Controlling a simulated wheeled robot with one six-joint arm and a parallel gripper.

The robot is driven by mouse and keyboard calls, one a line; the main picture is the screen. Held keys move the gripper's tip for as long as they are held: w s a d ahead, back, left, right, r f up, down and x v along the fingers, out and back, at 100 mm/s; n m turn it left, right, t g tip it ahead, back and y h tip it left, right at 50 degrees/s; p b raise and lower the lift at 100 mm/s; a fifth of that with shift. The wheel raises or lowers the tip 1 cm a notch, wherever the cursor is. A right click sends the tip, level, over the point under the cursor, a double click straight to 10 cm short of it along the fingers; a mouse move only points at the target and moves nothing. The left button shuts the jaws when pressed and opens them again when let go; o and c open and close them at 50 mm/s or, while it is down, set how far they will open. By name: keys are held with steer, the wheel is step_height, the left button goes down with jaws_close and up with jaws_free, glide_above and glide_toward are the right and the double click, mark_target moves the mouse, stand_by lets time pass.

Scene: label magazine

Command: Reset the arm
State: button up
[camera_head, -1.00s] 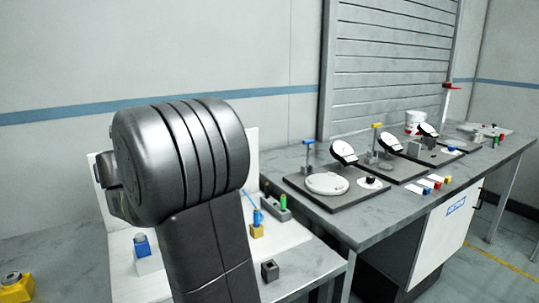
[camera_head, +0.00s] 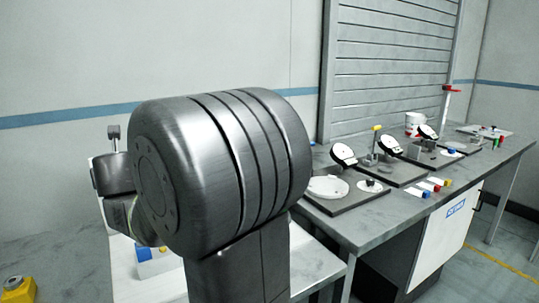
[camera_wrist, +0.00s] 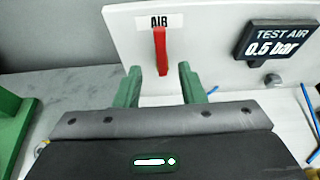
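My gripper (camera_wrist: 159,70) shows in the wrist view with two green fingers standing well apart. It is open, and nothing is held between the fingers. A red lever (camera_wrist: 160,48) hangs below an AIR label on a white panel (camera_wrist: 206,32), just beyond the fingertips. I cannot tell how far apart fingers and lever are. In the head view my large dark arm joint fills the middle, raised in front of the left bench. The gripper's fingers cannot be made out there.
A TEST AIR 0.5 bar sign (camera_wrist: 277,39) is on the panel at right. In the head view, a grey bench (camera_head: 370,228) carries several dark bases with round plates. A yellow box (camera_head: 17,288) is at lower left. My arm hides much of the left bench.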

steer(key=b+x, duration=0.1)
steer(key=x, duration=0.7)
steer(key=shift+w+a+f, duration=0.1)
steer(key=shift+w, duration=0.2)
steer(key=shift+w+f, duration=0.1)
steer(key=shift+w, duration=0.15)
steer(key=shift+w+d+m+y+b, duration=0.1)
steer(key=shift+d+m+y+b, duration=0.35)
steer(key=shift+m, duration=0.25)
